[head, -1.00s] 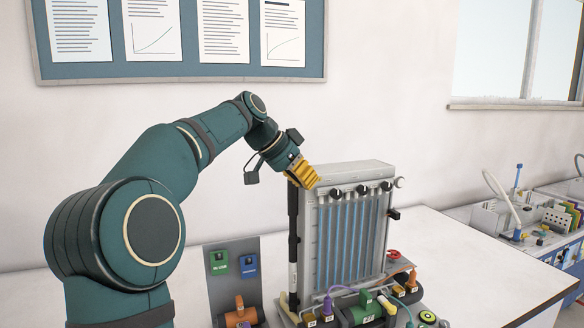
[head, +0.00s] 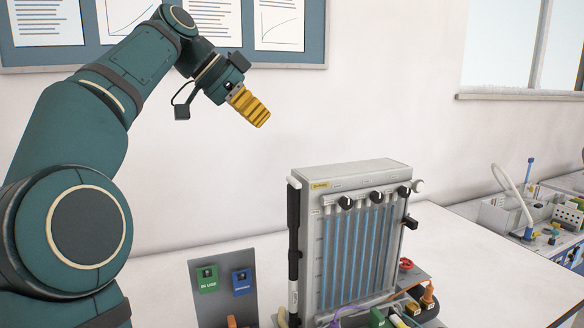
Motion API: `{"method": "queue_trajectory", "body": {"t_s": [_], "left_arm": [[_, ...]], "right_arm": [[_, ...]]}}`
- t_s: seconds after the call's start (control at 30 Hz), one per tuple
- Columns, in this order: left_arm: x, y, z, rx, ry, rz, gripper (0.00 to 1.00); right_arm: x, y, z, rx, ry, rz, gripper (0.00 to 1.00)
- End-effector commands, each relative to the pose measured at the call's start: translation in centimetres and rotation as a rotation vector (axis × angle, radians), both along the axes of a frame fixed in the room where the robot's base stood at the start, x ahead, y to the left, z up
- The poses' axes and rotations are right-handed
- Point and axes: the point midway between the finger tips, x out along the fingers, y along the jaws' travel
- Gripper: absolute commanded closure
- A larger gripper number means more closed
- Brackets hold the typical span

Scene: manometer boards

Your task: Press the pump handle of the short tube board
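A grey tube board (head: 360,172) with several upright blue tubes (head: 358,255) stands on the white bench, right of centre. I cannot tell from its tubes whether it is the short tube board. A black and white upright rod (head: 294,235) runs along its left edge. Which part is the pump handle is not clear. My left gripper (head: 258,115), with yellow ridged fingers, is in the air above and left of the board, touching nothing. Its fingers overlap in this view, so any gap is hidden. My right gripper is not in view.
A grey panel with a green tag (head: 207,279) and a blue tag (head: 242,282) stands left of the board. Orange, red and green parts lie at the board's foot. The bench (head: 480,255) is clear to the right. Another bench with equipment (head: 505,213) is farther right.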

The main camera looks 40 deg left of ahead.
Motion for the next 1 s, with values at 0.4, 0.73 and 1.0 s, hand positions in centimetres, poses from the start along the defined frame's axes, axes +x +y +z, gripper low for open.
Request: {"method": "queue_trajectory", "body": {"t_s": [0.4, 0.73, 1.0], "left_arm": [[1.0, -0.5, -1.2, -0.002, 0.001, -0.001, 1.00], [4.9, -2.6, -5.7, -0.002, 0.003, -0.004, 1.00], [6.3, -3.3, -9.5, -0.001, 0.003, 0.001, 1.00]], "right_arm": [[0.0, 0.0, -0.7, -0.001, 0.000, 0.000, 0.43], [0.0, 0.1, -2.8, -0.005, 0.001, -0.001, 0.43], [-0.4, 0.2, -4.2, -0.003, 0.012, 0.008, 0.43]]}}
